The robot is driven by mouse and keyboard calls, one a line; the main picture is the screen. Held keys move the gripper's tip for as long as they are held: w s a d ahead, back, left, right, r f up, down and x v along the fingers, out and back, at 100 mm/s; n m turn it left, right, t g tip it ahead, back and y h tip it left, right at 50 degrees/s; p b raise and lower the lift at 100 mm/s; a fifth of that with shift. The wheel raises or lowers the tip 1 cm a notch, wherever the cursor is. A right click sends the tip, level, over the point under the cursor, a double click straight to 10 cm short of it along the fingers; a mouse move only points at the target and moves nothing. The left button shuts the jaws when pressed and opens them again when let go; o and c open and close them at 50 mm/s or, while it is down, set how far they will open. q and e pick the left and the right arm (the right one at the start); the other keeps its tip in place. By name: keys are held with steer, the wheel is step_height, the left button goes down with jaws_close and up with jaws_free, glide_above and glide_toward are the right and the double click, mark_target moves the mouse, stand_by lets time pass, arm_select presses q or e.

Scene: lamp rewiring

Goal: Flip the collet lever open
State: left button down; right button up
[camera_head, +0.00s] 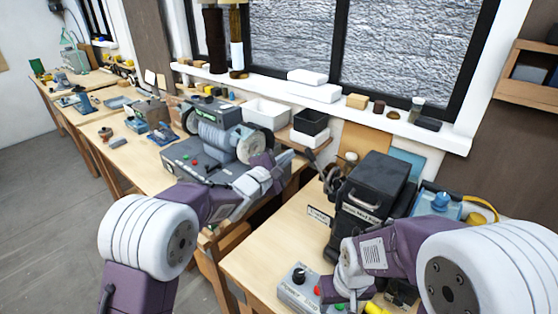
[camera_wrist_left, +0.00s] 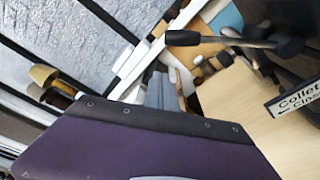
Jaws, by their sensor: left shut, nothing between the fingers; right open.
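The collet lever shows in the left wrist view as a metal rod (camera_wrist_left: 235,41) with black knobs at its ends. In the head view, dark lever parts (camera_head: 328,174) stand at the left side of the black machine (camera_head: 375,185). A small sign (camera_wrist_left: 297,100) reading "Collet" and "Close" stands by the lever; it also shows in the head view (camera_head: 320,215). My left gripper (camera_head: 298,156) is shut and empty, just left of the lever parts; its fingers (camera_wrist_left: 163,90) show below the lever's left knob. My right gripper (camera_head: 345,288) is open, low over the grey control box; its fingertips are hard to make out.
The grey control box (camera_head: 302,290) with a knob and buttons sits at the near table edge. A motor-like machine (camera_head: 215,135) stands on the left bench. A black bin (camera_head: 310,123) and white bin (camera_head: 265,113) are behind. A blue item (camera_head: 437,203) lies right of the black machine.

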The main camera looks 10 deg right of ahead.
arm_select(q)
steer(key=s+d+r, duration=0.1)
steer(key=d+p, duration=0.1)
steer(key=shift+s+d+r, duration=0.35)
steer(key=shift+d+r, duration=0.05)
steer(key=shift+w+f, duration=0.1)
steer(key=shift+w, duration=0.05)
